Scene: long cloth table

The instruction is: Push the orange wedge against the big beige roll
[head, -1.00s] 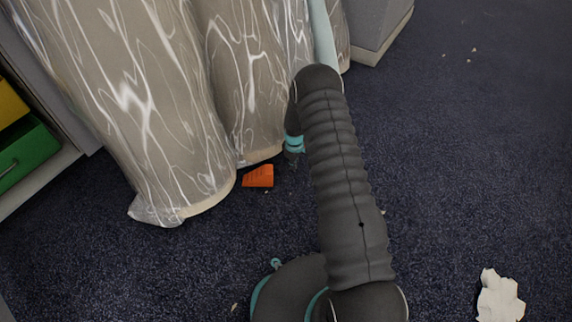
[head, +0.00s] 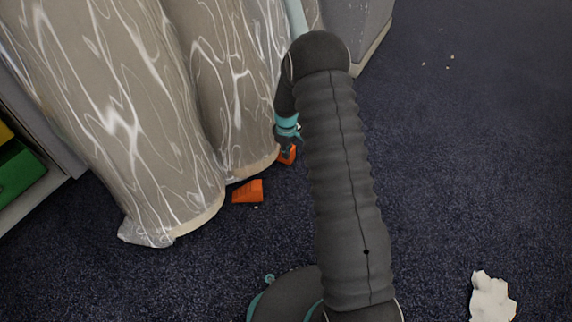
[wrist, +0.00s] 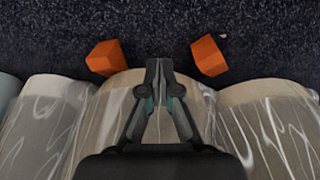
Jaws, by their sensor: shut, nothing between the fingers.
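The orange wedge (head: 248,191) lies on the carpet by the gap between the big beige roll (head: 130,110) and the second beige roll (head: 235,95). A second orange piece (head: 287,155) sits by the second roll's right edge, partly hidden by my gripper (head: 288,143). The wrist view shows two orange pieces, left (wrist: 107,58) and right (wrist: 209,56), on either side of my gripper (wrist: 158,66). A pale speck beside the right one suggests it is the head view's left wedge. My gripper is shut and empty, fingertips between the pieces over the middle roll's edge.
The rolls are wrapped in shiny clear film. A grey block (head: 355,30) stands at the back right, and a green drawer (head: 18,172) is at the left. Crumpled white scrap (head: 491,297) lies at the lower right. Open carpet (head: 460,170) lies right of my arm.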

